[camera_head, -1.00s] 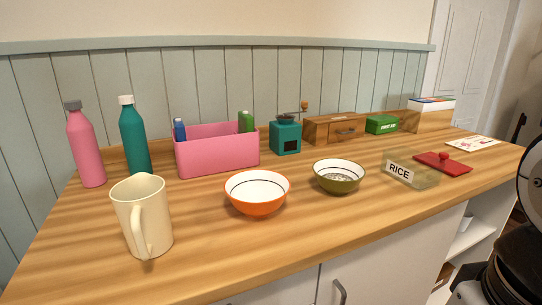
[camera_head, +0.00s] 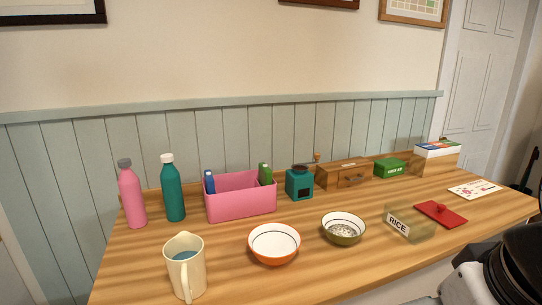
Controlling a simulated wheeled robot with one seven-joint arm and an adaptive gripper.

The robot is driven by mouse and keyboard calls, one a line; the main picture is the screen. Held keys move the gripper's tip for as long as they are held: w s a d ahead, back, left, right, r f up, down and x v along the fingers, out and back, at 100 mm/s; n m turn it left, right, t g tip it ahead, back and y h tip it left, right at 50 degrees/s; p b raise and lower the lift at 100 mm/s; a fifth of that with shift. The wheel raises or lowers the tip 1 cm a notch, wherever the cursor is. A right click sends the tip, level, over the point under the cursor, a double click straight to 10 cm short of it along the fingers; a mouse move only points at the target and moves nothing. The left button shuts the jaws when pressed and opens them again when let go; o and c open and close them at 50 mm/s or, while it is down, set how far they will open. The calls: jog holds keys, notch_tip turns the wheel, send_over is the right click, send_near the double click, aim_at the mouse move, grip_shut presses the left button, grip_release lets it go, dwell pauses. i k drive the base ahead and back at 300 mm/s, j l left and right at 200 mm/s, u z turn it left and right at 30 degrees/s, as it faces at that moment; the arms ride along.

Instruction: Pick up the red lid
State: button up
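The red lid (camera_head: 441,214) is a flat red rectangle with a small round knob on top. It lies on the right part of the wooden counter (camera_head: 320,272). A clear container labelled RICE (camera_head: 408,223) stands just left of it. Part of my arm (camera_head: 505,268) shows at the lower right, dark and pale, near the counter's front edge. My gripper's fingers are not in view.
An olive bowl (camera_head: 343,229), an orange bowl (camera_head: 274,244) and a cream jug (camera_head: 185,266) stand along the front. Behind are a pink bin (camera_head: 240,204), a teal grinder (camera_head: 299,184), a wooden drawer box (camera_head: 341,175), a green box (camera_head: 389,168) and a card (camera_head: 474,190).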

aim_at(449, 219)
jog(key=z, duration=0.75)
jog(key=i+l+u, duration=0.4)
jog(key=i+l, duration=0.15)
jog(key=i+l+u, duration=0.25)
jog(key=l, duration=0.2)
jog(key=i+l+u, duration=0.2)
jog(key=l, duration=0.15)
jog(key=i+l+u, duration=0.2)
jog(key=l, duration=0.25)
